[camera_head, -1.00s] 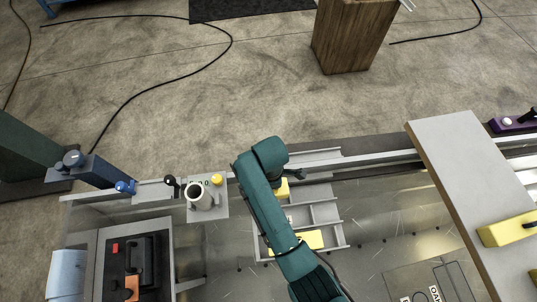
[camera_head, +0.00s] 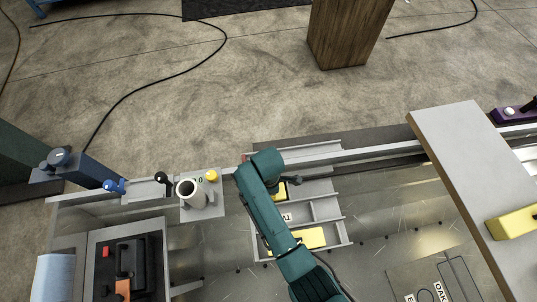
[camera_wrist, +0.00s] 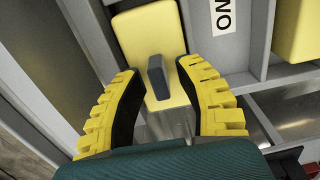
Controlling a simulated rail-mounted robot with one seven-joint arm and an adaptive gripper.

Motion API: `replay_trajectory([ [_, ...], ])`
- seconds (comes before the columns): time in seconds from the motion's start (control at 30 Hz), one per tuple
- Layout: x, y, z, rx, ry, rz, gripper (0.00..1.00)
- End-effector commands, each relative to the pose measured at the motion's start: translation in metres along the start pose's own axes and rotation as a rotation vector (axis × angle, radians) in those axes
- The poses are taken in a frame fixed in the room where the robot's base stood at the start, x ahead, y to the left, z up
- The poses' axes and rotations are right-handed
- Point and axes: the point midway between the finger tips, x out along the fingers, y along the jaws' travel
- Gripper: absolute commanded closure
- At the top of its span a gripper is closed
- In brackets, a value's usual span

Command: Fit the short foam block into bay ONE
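A yellow foam block (camera_wrist: 150,50) with a dark grey grip (camera_wrist: 158,77) lies between and beyond my fingers in the wrist view. In the head view it shows as a small yellow patch (camera_head: 280,191), mostly hidden by my arm. My gripper (camera_wrist: 158,70) is open, its yellow-and-black fingers on either side of the grip, with small gaps visible. A second yellow block (camera_wrist: 299,30) is cut off at the right; it lies in the near part of the grey bay tray (camera_head: 325,212). A partly visible label (camera_wrist: 223,14) sits between the blocks. Bay ONE's label is not readable.
Grey divider walls (camera_wrist: 258,40) stand between the compartments. A mug-like cylinder (camera_head: 192,193) and a yellow knob (camera_head: 211,176) stand left of the tray. A grey board (camera_head: 470,170) with another yellow block (camera_head: 515,223) is at right.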

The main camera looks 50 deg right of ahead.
Motion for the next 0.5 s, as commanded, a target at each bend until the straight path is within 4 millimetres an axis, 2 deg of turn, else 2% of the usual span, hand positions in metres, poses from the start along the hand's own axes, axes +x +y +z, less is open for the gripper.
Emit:
replay_trajectory([
  [0.27, -0.003, 0.000, 0.000, 0.000, 0.001, 0.002, 0.65],
  [0.37, -0.017, 0.001, 0.000, 0.000, 0.001, 0.003, 0.65],
  [0.5, -0.052, 0.001, 0.000, 0.000, 0.001, 0.003, 0.65],
])
